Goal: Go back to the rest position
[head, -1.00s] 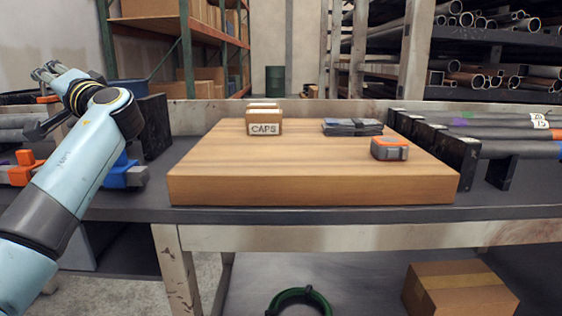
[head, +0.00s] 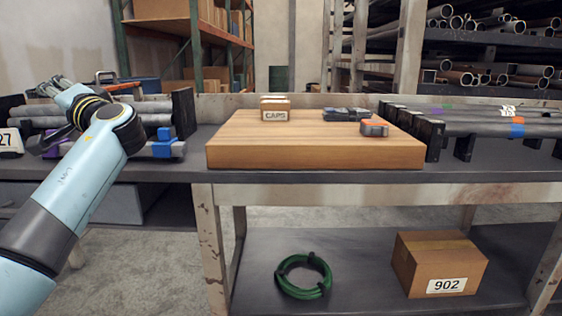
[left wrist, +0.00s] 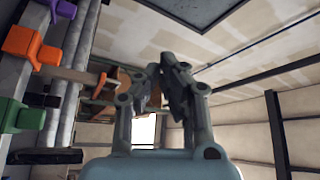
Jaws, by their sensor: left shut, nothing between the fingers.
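My left gripper (head: 55,90) is raised at the left of the head view, in front of the pipe stack on the bench. In the left wrist view its two fingers (left wrist: 162,88) are drawn together with nothing between them. My left arm comes up from the lower left corner of the head view. My right gripper is not in view.
The bench holds a wooden board (head: 315,155) with a CAPS box (head: 275,114) and an orange-grey tape measure (head: 374,127). Pipes (head: 480,122) lie in a rack at right. Below are a green hose coil (head: 304,275) and a carton labelled 902 (head: 440,265).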

